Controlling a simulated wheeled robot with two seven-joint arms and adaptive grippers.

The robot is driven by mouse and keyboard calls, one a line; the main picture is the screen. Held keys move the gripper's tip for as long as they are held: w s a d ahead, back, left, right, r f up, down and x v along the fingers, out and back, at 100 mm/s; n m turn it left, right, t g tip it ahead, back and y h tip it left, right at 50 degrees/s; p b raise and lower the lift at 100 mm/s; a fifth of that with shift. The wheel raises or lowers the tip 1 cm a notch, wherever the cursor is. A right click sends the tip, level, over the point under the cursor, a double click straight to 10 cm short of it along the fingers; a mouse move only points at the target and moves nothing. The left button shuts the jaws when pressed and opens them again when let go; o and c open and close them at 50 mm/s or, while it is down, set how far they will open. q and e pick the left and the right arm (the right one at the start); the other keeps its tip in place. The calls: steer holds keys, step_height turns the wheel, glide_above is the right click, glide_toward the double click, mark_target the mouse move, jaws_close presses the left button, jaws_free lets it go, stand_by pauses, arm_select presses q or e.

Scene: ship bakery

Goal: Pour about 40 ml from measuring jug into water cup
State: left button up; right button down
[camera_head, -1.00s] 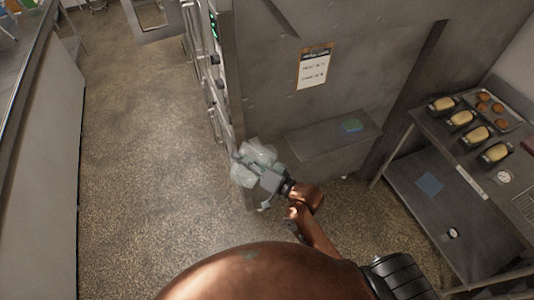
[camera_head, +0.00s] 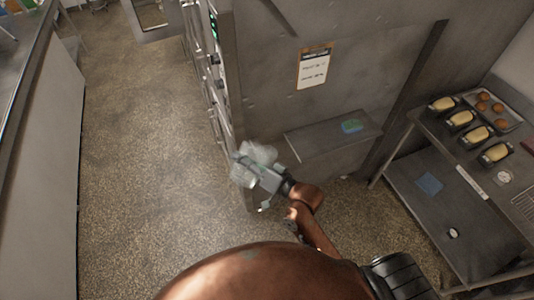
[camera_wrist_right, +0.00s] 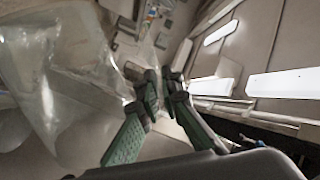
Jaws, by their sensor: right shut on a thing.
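My right gripper (camera_head: 249,171) is shut on a clear, see-through vessel, which looks like the measuring jug (camera_head: 259,152). It is held in the air in front of the grey cabinet. In the right wrist view, the jug's clear wall (camera_wrist_right: 60,80) fills the left side, and the gripper's green-grey fingers (camera_wrist_right: 160,92) are close together at its edge. Whether any liquid is in the jug cannot be told. I cannot make out a water cup in either view. My left gripper is not in view.
A grey cabinet (camera_head: 270,70) with a posted sheet (camera_head: 313,67) stands just beyond the gripper. A steel table (camera_head: 420,120) at right holds several loaf tins. The speckled floor (camera_head: 140,150) at left is clear.

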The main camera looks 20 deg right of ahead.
steer(key=shift+s+a+n, duration=0.2)
steer(key=shift+a+n, duration=0.15)
steer(key=shift+n, duration=0.15)
steer(key=s+a+f+n+b, duration=0.1)
steer(key=a+f+n+b, duration=0.1)
steer(key=f+n, duration=0.2)
steer(key=s+a+f+n+b, duration=0.2)
steer(key=a+f+n+b, duration=0.1)
steer(key=f, duration=0.5)
steer(key=shift+f+n, duration=0.15)
steer(key=shift+n, duration=0.75)
